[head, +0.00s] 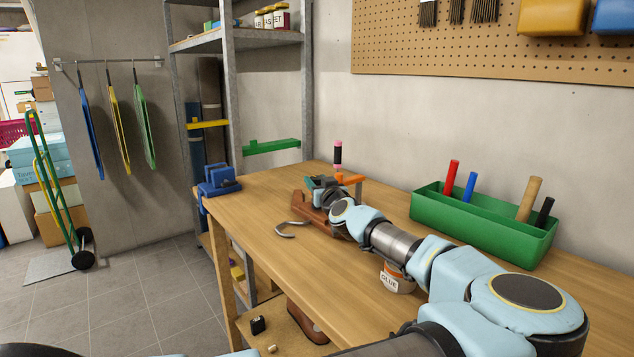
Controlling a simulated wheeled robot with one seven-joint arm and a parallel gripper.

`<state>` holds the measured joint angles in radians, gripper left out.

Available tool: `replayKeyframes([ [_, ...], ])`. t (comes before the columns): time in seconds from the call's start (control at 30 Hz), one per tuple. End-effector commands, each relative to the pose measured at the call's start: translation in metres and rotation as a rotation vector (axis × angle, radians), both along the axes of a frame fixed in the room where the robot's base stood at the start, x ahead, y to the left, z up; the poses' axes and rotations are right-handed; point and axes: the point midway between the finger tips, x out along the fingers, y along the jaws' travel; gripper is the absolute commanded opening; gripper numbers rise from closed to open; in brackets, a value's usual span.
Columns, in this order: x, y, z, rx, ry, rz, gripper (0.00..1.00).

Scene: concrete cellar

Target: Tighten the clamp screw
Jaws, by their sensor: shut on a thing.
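An orange clamp (350,179) stands near the far end of the wooden workbench (262,203). An upright black handle with a pink top (338,153), which looks like its screw handle, rises above the orange part. My gripper (323,184) is at the clamp, just below and left of this handle, at the end of my outstretched arm. It is shut on the clamp screw, though its fingertips are small and partly hidden. Brown wooden pieces (311,213) lie by the gripper, partly hidden by my arm. The clamp's lower part is hidden.
A blue vise (218,182) sits at the bench's far left corner. A glue pot (391,281) stands close beside my forearm. A green tray (463,222) with several upright handles stands along the wall.

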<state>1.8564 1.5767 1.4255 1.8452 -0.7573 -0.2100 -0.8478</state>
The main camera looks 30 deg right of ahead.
Motion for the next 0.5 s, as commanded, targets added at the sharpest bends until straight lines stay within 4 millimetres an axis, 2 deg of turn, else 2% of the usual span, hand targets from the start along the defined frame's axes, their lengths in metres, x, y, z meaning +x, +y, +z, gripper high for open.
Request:
replayKeyframes([
  [0.03,0.0000,0.0002,0.0001,0.000,0.000,0.000,0.20],
  [0.2,0.0000,0.0003,0.0001,0.000,0.000,0.001,0.01],
  [0.5,0.0003,0.0006,0.0011,-0.001,0.000,-0.009,0.00],
])
